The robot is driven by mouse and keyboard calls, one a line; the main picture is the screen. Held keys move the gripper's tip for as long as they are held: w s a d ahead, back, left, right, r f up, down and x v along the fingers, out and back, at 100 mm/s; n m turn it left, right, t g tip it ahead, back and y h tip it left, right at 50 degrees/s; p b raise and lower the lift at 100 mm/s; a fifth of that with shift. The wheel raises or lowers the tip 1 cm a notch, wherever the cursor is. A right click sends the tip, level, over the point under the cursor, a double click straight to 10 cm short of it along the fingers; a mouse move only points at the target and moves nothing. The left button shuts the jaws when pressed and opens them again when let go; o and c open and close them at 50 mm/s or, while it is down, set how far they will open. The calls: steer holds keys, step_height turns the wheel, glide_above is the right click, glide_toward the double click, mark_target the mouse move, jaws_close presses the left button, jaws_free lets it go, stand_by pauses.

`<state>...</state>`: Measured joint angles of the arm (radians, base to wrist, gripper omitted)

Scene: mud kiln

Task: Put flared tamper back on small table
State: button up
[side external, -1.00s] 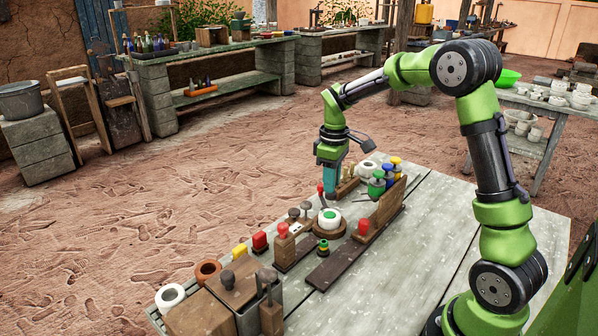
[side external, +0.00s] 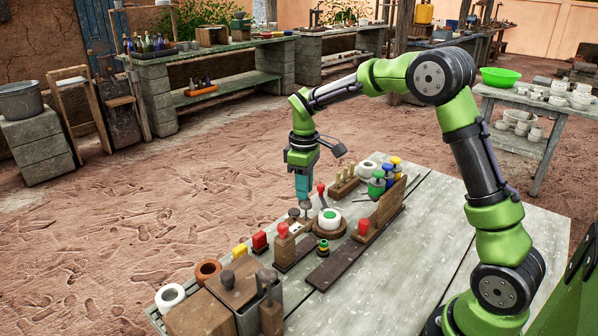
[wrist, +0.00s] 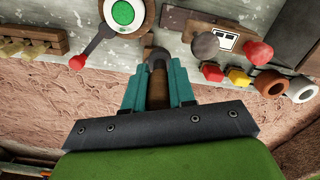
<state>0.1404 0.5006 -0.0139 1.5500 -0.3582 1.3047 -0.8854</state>
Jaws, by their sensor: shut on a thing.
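My gripper (side external: 302,196) hangs pointing down over the back edge of the grey wooden table (side external: 395,258). In the wrist view its teal fingers (wrist: 158,82) are shut on a brown-handled tool with a dark grey rounded end (wrist: 157,57), which looks like the flared tamper. The fingers hide much of its handle. In the side view a grey rounded piece (side external: 305,205) shows just below the fingertips. I cannot tell whether it is the held tool's end or a separate knob on the table.
A green-and-white round piece (side external: 329,218) on a wooden base is just right of my gripper. A red-ended tool (wrist: 78,62), grey knob (wrist: 205,45) and red knob (wrist: 258,53) are close by. Brown ring (side external: 207,272) and white ring (side external: 170,297) lie left. The table's right side is clear.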

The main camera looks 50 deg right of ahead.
steer(key=w+a, duration=0.4)
steer(key=a, duration=0.2)
steer(key=shift+m, duration=0.6)
step_height(320, 180, down, 10)
steer(key=shift+w+r, duration=0.1)
steer(key=shift+r, duration=0.05)
steer(key=o, duration=0.8)
steer(key=shift+o, duration=0.2)
